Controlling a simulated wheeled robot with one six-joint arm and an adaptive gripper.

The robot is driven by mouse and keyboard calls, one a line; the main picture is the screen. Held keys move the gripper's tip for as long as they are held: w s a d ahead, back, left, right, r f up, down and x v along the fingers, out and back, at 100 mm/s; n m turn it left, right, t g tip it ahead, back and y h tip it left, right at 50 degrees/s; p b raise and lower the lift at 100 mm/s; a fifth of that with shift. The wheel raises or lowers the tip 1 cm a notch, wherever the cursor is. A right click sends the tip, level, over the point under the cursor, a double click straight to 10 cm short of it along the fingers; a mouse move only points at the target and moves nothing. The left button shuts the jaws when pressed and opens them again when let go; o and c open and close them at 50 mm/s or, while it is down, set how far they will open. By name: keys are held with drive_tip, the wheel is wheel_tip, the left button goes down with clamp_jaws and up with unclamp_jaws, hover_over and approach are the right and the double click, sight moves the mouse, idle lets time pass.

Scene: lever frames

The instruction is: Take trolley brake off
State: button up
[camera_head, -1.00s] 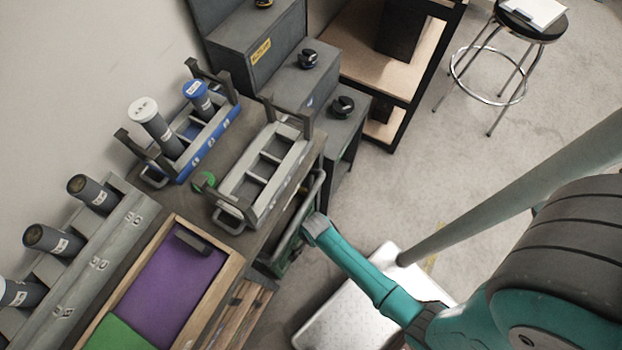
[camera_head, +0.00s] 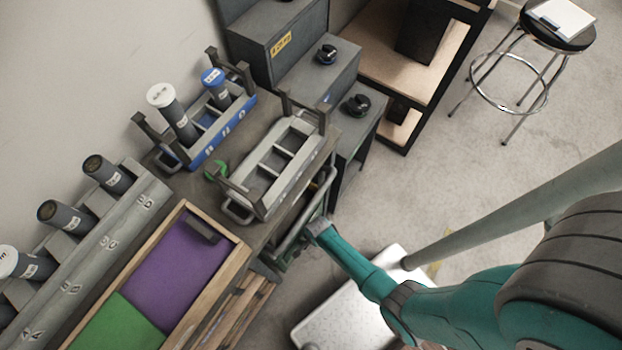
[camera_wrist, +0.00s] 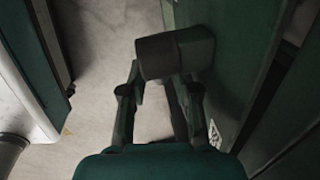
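The trolley (camera_head: 192,188) has a dark top and a grey push rail (camera_head: 308,218) along its right side. In the wrist view a dark grey block-shaped lever (camera_wrist: 175,53) sticks out from a green panel (camera_wrist: 235,50); it looks like the brake lever. My gripper (camera_wrist: 163,82) has its two fingers apart, with the lever at their tips. The left fingertip overlaps the lever's left end in the picture; I cannot tell whether either finger touches it. In the head view my arm reaches down beside the trolley's right side, and the gripper and lever cannot be made out.
A grey rack (camera_head: 275,165), a blue rack (camera_head: 215,140) with capped tubes and a wooden tray (camera_head: 240,262) are on the trolley. Grey stepped cabinets (camera_head: 300,75) and a shelf unit (camera_head: 425,70) stand behind. A stool (camera_head: 555,35) is at upper right, with clear floor before it.

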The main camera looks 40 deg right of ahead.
drive_tip(key=shift+f, duration=0.1)
clamp_jaws()
idle(0.4)
drive_tip(key=h, duration=0.1)
drive_tip(key=r+t+h, duration=0.1)
drive_tip(key=h, duration=0.2)
drive_tip(key=shift+w+d+r+n+t+h, duration=0.15)
drive_tip(key=shift+r+n+t+h, duration=0.15)
drive_tip(key=shift+r, duration=0.1)
drive_tip(key=shift+r+t+h, duration=0.35)
drive_tip(key=shift+r+h, duration=0.05)
drive_tip(key=shift+h, duration=0.45)
drive_tip(key=shift+r+t+h, duration=0.35)
drive_tip(key=shift+h, duration=0.5)
unclamp_jaws()
